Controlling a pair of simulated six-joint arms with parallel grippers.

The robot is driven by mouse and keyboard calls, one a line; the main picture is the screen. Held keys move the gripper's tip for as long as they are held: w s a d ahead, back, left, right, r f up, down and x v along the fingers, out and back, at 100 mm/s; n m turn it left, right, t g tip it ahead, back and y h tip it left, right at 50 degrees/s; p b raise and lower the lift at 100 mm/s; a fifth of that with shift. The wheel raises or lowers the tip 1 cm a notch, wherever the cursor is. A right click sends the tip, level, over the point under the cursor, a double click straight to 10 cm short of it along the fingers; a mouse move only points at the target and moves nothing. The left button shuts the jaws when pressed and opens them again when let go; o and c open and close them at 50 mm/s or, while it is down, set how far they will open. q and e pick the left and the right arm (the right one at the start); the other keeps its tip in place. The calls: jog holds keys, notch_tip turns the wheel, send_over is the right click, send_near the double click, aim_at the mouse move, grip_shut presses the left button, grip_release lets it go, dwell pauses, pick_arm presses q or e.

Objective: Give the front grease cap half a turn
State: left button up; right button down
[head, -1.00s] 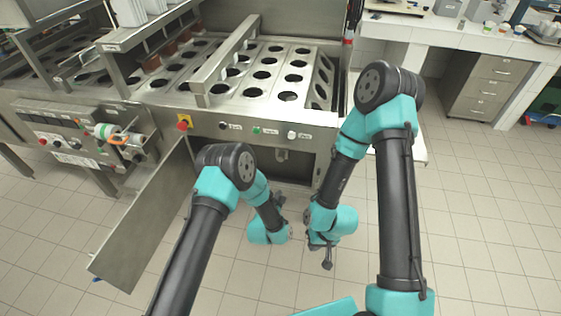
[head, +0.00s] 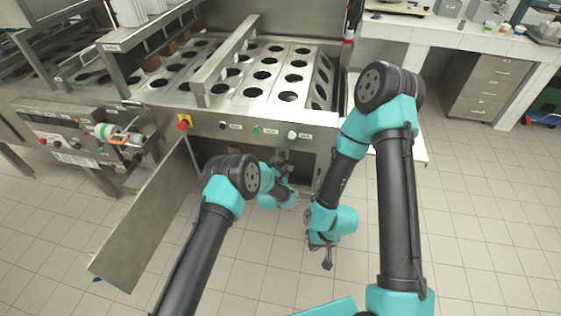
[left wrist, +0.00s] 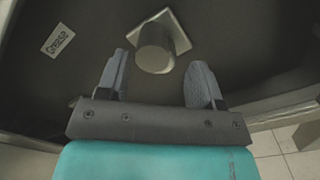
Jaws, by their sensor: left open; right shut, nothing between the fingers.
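In the left wrist view a grey round grease cap (left wrist: 154,59) stands on a square plate (left wrist: 172,28) inside the dark compartment. A label reading "Grease" (left wrist: 58,40) is to its left. My left gripper (left wrist: 155,85) is open, its two fingers apart with the cap between and just beyond their tips; I cannot tell any contact. In the head view my left gripper (head: 282,160) reaches into the opening below the machine's front panel, and the cap is hidden there. My right gripper (head: 327,262) is shut and empty, hanging low over the floor.
The machine's open door (head: 145,225) swings out at the left of the opening. The front panel (head: 255,128) with buttons and a red-yellow switch (head: 184,122) runs above it. The tiled floor (head: 470,220) to the right is clear.

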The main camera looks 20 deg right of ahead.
pick_arm(q)
jog(key=shift+x, duration=1.15)
jog(key=c, duration=0.9)
